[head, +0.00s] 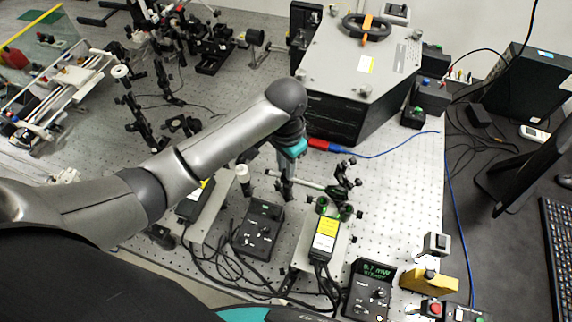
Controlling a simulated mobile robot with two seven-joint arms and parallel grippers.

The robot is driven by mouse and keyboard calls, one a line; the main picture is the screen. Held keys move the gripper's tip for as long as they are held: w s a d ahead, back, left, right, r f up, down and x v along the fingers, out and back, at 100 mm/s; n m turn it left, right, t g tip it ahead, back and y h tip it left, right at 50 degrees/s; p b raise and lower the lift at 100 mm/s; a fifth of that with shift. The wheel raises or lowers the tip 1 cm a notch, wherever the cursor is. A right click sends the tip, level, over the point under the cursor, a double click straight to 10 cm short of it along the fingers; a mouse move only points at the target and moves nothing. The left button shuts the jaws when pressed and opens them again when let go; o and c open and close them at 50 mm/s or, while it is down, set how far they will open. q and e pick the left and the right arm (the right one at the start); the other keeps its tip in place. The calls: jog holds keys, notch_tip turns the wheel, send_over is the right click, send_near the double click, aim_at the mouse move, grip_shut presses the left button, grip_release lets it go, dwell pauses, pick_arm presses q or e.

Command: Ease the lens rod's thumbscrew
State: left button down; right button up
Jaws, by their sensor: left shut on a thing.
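My left gripper (287,190) reaches down over the middle of the perforated bench, below the teal band of its wrist. It is shut at the left end of a pale horizontal rod (312,185). The rod runs right to a dark optic mount (342,187) with several black knobs. What lies between the fingers is small and mostly hidden; from its place it looks like the lens rod's thumbscrew. My right gripper is not in view.
A large grey instrument box (362,60) stands behind the gripper, with a red connector (318,144) and blue cable in front. A yellow-labelled module (325,236), a black control box (258,230) and a green-lit power meter (370,290) stand nearer. Cables crowd the front; bare bench lies right of the mount.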

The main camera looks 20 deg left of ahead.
pick_arm(q)
jog(key=shift+w+n, duration=0.1)
jog(key=shift+n, duration=2.2)
jog(key=c, duration=0.8)
grip_release()
notch_tip(320, 180, up, 15)
jog(key=shift+r, duration=0.15)
